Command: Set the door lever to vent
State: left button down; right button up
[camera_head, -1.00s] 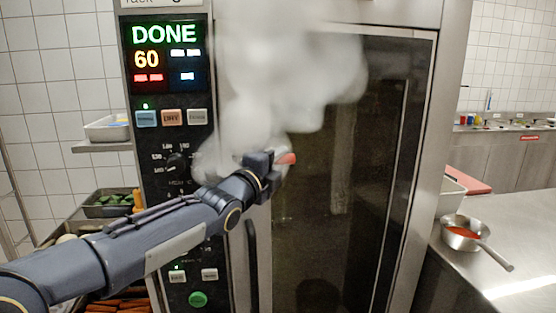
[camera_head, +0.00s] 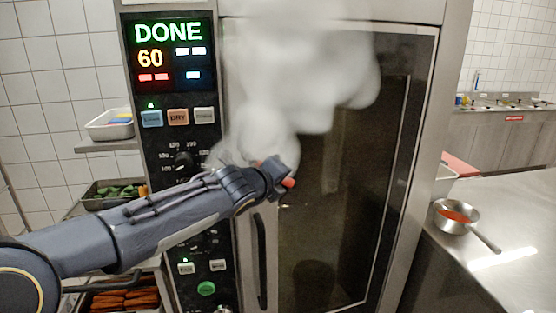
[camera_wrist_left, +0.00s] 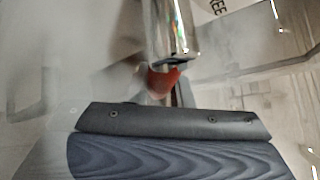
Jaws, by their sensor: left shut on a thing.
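The door lever (camera_head: 289,183) shows as a red-orange tip poking out past my left gripper at the left edge of the oven door (camera_head: 330,200). The tip points right and slightly down. My left gripper (camera_head: 277,175) is shut on the lever, and its fingers hide most of it. In the left wrist view the red lever part (camera_wrist_left: 165,82) sits just beyond the dark gripper body, beside a shiny metal piece. White steam (camera_head: 295,70) covers the upper left of the door. I cannot tell whether the door is ajar. My right gripper is out of view.
The control panel (camera_head: 175,75) reads DONE and 60. A dark vertical handle (camera_head: 262,265) is below my gripper. A pan with red contents (camera_head: 456,218) stands on the right counter (camera_head: 510,225). Trays of food (camera_head: 115,192) are at left.

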pick_arm(q)
jog(key=shift+a+f+m+g+y+p, duration=0.3)
jog(key=shift+f+m+g+y+p, duration=0.1)
jog(key=shift+p, duration=0.45)
jog(key=c, duration=1.3)
grip_release()
jog(key=shift+s, duration=0.1)
jog(key=v, duration=0.7)
jog(key=shift+s+a+b, duration=0.2)
jog(key=shift+s+b, duration=0.1)
jog(key=shift+s, duration=0.05)
jog(key=shift+r, duration=0.15)
